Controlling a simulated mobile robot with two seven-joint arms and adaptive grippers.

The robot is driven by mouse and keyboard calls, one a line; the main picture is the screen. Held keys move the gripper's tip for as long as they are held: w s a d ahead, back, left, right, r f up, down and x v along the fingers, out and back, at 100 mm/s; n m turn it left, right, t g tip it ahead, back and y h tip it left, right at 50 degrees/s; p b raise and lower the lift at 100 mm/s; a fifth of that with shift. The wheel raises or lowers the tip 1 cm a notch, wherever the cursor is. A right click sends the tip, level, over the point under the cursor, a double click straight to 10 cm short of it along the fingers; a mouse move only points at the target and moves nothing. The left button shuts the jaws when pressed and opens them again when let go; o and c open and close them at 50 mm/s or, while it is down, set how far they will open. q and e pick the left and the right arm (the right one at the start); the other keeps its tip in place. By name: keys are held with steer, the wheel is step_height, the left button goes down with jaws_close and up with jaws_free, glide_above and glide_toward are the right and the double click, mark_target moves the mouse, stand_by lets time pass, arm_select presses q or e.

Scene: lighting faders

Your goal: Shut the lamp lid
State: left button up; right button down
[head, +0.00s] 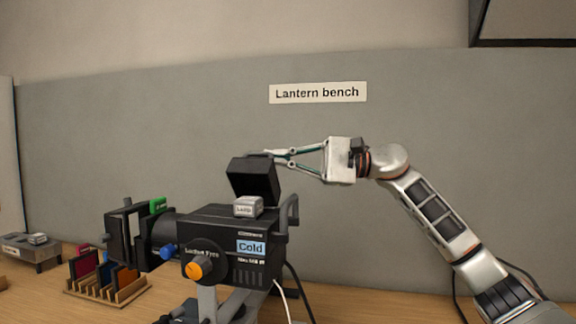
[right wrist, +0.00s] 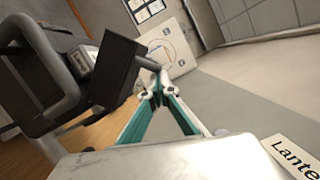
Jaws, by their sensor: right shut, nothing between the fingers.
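The black lantern (head: 225,240) stands on the bench in the head view, with a blue "Cold" label on its side. Its lamp lid (head: 254,180) is open, standing up above the housing top. A small grey block marked "Lamp" (head: 248,207) sits at the opening below the lid. My right gripper (head: 272,155) is shut and empty, its fingertips at the upper right edge of the lid; I cannot tell if they touch. In the right wrist view the shut fingertips (right wrist: 155,92) are beside the lid (right wrist: 117,66). My left gripper is out of view.
A wooden rack (head: 105,290) with coloured filters stands left of the lantern. A grey stand (head: 35,252) with a small block is farther left. Cables hang at the lantern's right. A grey panel (head: 420,110) with a "Lantern bench" sign (head: 318,93) rises behind.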

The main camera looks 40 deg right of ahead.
mark_target(261, 172)
steer(key=a+n, duration=0.1)
steer(key=s+n, duration=0.1)
steer(key=s+a+n, duration=0.1)
steer(key=n, duration=0.1)
steer(key=shift+s+a+r+g+h, duration=0.2)
steer(key=shift+a+r+g+h, duration=0.1)
steer(key=shift+a+h, duration=0.1)
steer(key=shift+s+a+f, duration=0.25)
steer(key=shift+s+a, duration=0.25)
steer(key=shift+a, duration=0.2)
steer(key=shift+s+a+f+n, duration=0.15)
steer(key=shift+s+a+n, duration=0.35)
steer(key=shift+n, duration=0.3)
steer(key=shift+s+a+f+b, duration=0.5)
steer(key=shift+s+a+f, duration=0.15)
steer(key=shift+s+a, duration=0.25)
steer(key=shift+a, duration=0.1)
steer(key=v, duration=1.2)
steer(key=shift+r, duration=0.2)
steer(key=shift+w, duration=0.1)
